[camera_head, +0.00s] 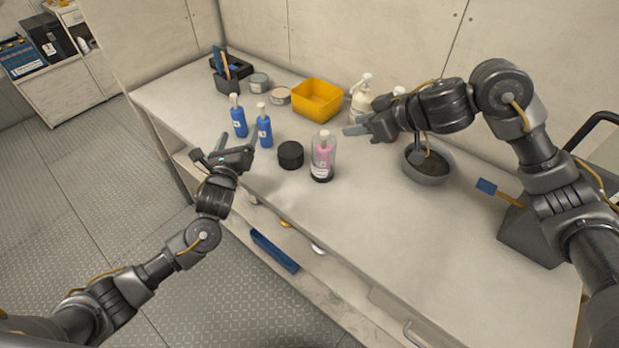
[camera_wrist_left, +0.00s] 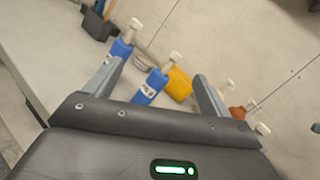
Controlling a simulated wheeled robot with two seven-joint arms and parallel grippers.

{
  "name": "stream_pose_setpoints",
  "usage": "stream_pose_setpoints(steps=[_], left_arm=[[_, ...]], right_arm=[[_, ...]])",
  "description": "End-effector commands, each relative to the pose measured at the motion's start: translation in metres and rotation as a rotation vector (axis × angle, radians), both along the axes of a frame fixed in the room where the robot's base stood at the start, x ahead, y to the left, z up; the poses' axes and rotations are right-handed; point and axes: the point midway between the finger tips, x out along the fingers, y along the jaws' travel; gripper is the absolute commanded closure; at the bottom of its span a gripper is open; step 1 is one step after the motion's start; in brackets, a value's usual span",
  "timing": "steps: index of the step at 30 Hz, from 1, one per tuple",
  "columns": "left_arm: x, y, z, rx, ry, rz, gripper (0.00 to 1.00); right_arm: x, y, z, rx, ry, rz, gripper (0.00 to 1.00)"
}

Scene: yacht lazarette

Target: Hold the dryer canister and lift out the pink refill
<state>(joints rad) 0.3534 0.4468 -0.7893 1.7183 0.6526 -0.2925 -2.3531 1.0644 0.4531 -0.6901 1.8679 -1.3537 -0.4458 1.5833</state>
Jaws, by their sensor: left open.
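The dryer canister (camera_head: 318,171) is a clear upright cylinder with a dark base, standing on the bench. The pink refill (camera_head: 323,153) shows inside it. A round black lid-like piece (camera_head: 291,155) lies on the bench just left of the canister. My left gripper (camera_head: 224,147) is open and empty at the bench's front edge, left of the canister and apart from it. Its spread fingers also show in the left wrist view (camera_wrist_left: 158,72). My right gripper (camera_head: 350,129) is above the bench, just right of the canister's top; its finger opening is not clear.
Two blue bottles (camera_head: 239,122) (camera_head: 264,130) stand near my left gripper. A grey bowl (camera_head: 428,176) sits at right. The bench front before the canister is clear.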

Motion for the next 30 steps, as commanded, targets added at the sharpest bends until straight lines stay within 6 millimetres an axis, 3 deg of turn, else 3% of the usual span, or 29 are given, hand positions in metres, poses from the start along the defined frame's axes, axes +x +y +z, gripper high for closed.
stream_pose_setpoints(steps=[1, 6, 12, 16, 22, 26, 30], left_arm=[[-0.009, -0.030, -0.006, 0.045, 0.012, -0.031, 0.17], [-0.045, -0.113, -0.025, 0.220, 0.041, -0.123, 0.17], [-0.080, -0.173, -0.036, 0.361, 0.046, -0.203, 0.17], [-0.091, -0.190, -0.039, 0.407, 0.045, -0.229, 0.17], [-0.095, -0.195, -0.040, 0.422, 0.043, -0.237, 0.17], [-0.087, -0.198, -0.040, 0.423, 0.042, -0.236, 0.17], [-0.066, -0.204, -0.039, 0.423, 0.042, -0.235, 0.17]], right_arm=[[0.000, 0.000, 0.000, 0.000, 0.000, 0.000, 0.64], [0.000, 0.000, 0.000, 0.000, 0.000, 0.000, 0.64], [0.000, 0.000, 0.000, 0.000, 0.000, 0.000, 0.64], [0.000, 0.000, 0.000, 0.000, 0.000, 0.000, 0.64], [0.000, 0.000, 0.000, 0.000, -0.001, -0.001, 0.64], [0.000, 0.000, 0.000, 0.000, 0.000, 0.000, 0.64], [0.000, 0.000, 0.000, 0.000, 0.000, 0.000, 0.64]])
